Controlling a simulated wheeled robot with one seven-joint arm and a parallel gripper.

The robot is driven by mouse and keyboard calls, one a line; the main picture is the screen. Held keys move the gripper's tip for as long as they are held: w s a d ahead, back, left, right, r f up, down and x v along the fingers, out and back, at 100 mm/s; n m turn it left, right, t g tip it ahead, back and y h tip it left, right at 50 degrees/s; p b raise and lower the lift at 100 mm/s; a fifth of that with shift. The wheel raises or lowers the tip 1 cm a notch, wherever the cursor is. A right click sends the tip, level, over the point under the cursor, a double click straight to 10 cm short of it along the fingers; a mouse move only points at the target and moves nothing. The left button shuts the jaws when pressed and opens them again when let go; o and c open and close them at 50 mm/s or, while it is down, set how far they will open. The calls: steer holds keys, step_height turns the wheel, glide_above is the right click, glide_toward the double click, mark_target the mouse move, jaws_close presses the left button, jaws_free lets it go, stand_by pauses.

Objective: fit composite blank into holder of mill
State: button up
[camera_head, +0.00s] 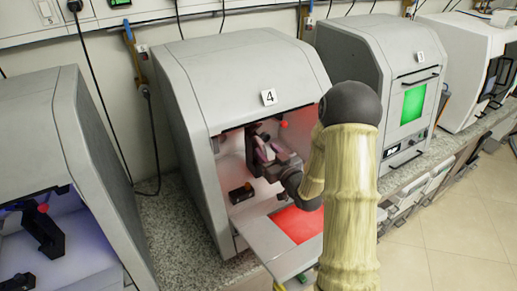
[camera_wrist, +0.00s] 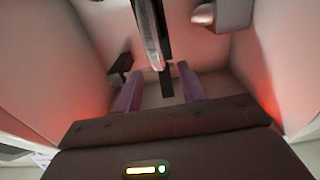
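The mill (camera_head: 235,65) marked 4 stands open in the head view, lit red inside. My arm reaches into it, and my gripper (camera_head: 264,152) is inside the chamber. In the wrist view my gripper's two purple fingers (camera_wrist: 160,80) stand wide apart, with no contact on anything visible between them. A dark upright bar with a shiny grey rounded part (camera_wrist: 153,35) comes down from the top, its dark lower end showing between the fingers. This may be the holder; I cannot tell whether the grey part is the composite blank. No separate blank is clearly visible.
A dark block (camera_head: 240,193) sits on the chamber floor at left. The lowered door (camera_head: 270,245) lies below my arm. Chamber walls are close on both sides, and a grey fixture (camera_wrist: 225,12) juts in at upper right. Other machines (camera_head: 400,60) stand on both sides.

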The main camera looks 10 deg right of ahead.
mark_target(263, 146)
steer(key=p+x, duration=0.1)
steer(key=x, duration=0.3)
steer(key=shift+c, duration=0.2)
jaws_close()
